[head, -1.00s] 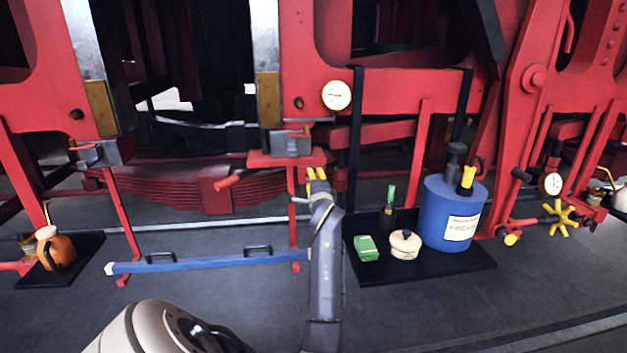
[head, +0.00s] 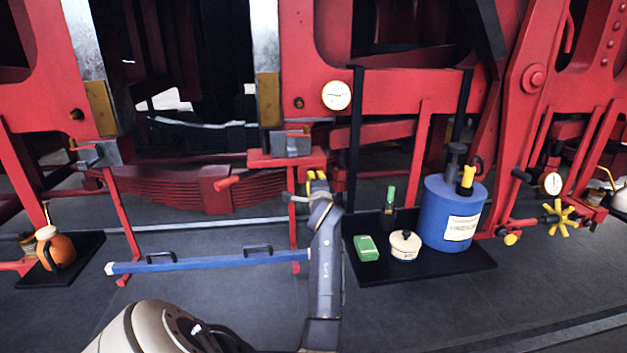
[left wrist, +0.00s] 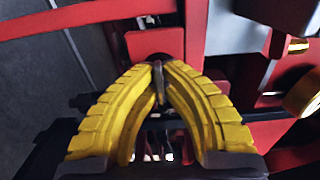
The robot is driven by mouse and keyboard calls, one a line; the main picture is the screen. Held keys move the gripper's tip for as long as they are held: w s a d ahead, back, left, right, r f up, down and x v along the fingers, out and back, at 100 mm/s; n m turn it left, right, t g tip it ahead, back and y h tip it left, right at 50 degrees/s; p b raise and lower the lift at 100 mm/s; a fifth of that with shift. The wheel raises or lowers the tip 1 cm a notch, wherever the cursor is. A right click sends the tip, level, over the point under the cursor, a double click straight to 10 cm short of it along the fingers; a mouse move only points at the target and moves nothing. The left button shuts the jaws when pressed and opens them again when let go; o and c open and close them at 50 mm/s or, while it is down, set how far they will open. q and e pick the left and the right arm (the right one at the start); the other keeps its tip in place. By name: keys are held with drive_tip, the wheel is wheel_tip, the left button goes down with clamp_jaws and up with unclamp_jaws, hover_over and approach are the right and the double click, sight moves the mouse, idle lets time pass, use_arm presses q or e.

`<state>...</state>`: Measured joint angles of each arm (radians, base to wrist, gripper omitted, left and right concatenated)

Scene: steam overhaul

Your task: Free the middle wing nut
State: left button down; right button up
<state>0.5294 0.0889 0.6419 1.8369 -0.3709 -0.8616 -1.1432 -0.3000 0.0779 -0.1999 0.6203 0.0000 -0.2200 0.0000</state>
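In the left wrist view, the two yellow fingers of my left gripper (left wrist: 158,72) lean together. Their tips close on a thin grey upright piece, which looks like the middle wing nut (left wrist: 158,85) seen edge-on. A red part sits right behind it. In the head view, my left gripper (head: 316,176) is beside the red post, below the grey block (head: 290,146) on its red bracket. The wing nut cannot be made out there, as the gripper covers that spot. My right gripper is in neither view.
A blue bar (head: 205,261) with black handles lies left of my arm. A black mat (head: 440,270) at the right holds a blue canister (head: 450,212), a white tin (head: 404,246) and a green box (head: 366,248). A round gauge (head: 336,96) is above.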

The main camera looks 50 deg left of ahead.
use_arm(q)
drive_tip(key=n, duration=1)
drive_tip(key=shift+n, duration=0.3)
drive_tip(key=n, duration=1.1)
idle(0.5)
drive_tip(key=c, duration=1.6)
unclamp_jaws()
drive_tip(key=shift+o, duration=0.2)
